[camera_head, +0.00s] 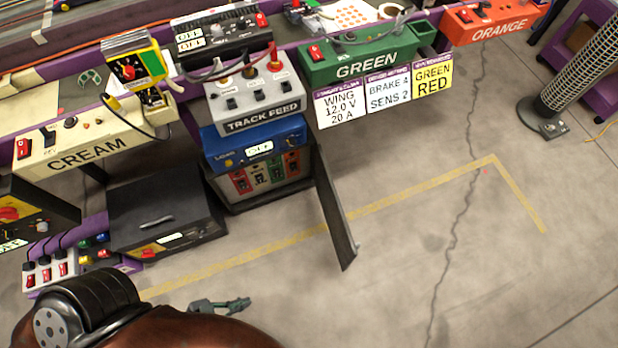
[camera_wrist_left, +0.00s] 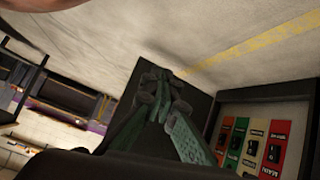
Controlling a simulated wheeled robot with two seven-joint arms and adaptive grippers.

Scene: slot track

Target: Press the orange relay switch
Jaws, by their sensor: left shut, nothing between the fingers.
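The orange relay switch (camera_head: 293,163) appears to be the rightmost of a row of coloured switches inside the open blue-topped box in the head view. In the wrist view, where the box appears upside down, the orange switch (camera_wrist_left: 225,131) seems to be at the row's left end; the colours are dim. My left gripper (camera_head: 245,303) is shut and empty, low in the head view, in front of the box and apart from it. Its fingers (camera_wrist_left: 162,78) show against the dark door in the wrist view. My right gripper is not in view.
The box's dark door (camera_head: 335,208) stands open on the right, jutting towards me. A black case (camera_head: 165,205) sits left of the box. A grey TRACK FEED unit (camera_head: 258,105) stands on top. Open floor (camera_head: 440,270) lies to the right.

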